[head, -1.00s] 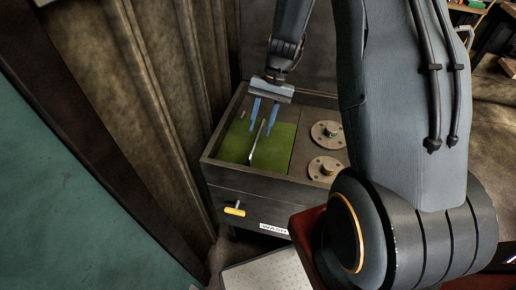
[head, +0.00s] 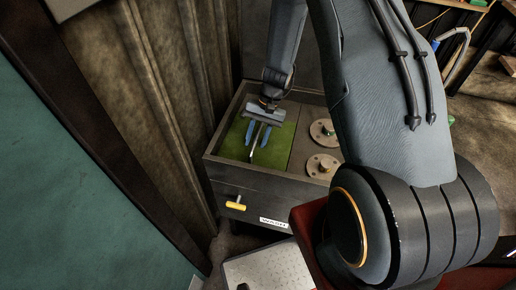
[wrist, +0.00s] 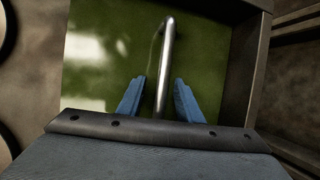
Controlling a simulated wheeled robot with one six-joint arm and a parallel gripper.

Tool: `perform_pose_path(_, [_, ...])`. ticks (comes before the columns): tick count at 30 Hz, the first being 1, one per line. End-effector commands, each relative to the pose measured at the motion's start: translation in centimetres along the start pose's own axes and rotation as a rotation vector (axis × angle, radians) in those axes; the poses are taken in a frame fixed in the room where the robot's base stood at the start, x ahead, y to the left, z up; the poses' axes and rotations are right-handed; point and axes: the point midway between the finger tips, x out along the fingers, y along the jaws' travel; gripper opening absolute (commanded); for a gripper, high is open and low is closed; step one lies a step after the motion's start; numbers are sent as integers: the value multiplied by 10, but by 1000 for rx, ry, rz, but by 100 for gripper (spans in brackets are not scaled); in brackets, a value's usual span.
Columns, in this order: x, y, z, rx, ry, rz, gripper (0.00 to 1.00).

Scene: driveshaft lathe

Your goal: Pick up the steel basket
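A polished steel bar (wrist: 166,45), which looks like the basket's handle, stands out over the green liquid (wrist: 105,60) in the tank. The rest of the steel basket cannot be made out beneath the green surface. In the head view the bar (head: 253,153) shows between my fingers. My gripper (head: 258,144) is over the tank and pointing down. Its two blue fingers are apart, one on each side of the bar, with gaps visible in the wrist view (wrist: 159,84). The gripper is open and holds nothing.
The tank is in a dark box (head: 228,173) with raised rims and a WASH label (head: 273,222). Two round flanged discs (head: 322,166) sit on its right part. A ribbed wall (head: 165,100) stands close on the left. A yellow handle (head: 236,206) juts from the front.

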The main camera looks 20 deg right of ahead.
Motion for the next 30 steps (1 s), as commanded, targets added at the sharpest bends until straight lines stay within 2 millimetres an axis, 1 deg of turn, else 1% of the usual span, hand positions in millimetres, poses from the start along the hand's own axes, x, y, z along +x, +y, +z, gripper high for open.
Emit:
perform_pose_path(5, [0,0,0,0,0,0,32])
perform_pose_path(11, [0,0,0,0,0,0,0])
perform_pose_path(23, [-2,-1,0,-1,1,-1,0])
perform_pose_path(26, [-7,-2,1,-1,2,-2,0])
perform_pose_path(30, [-19,-5,6,-1,3,-3,0])
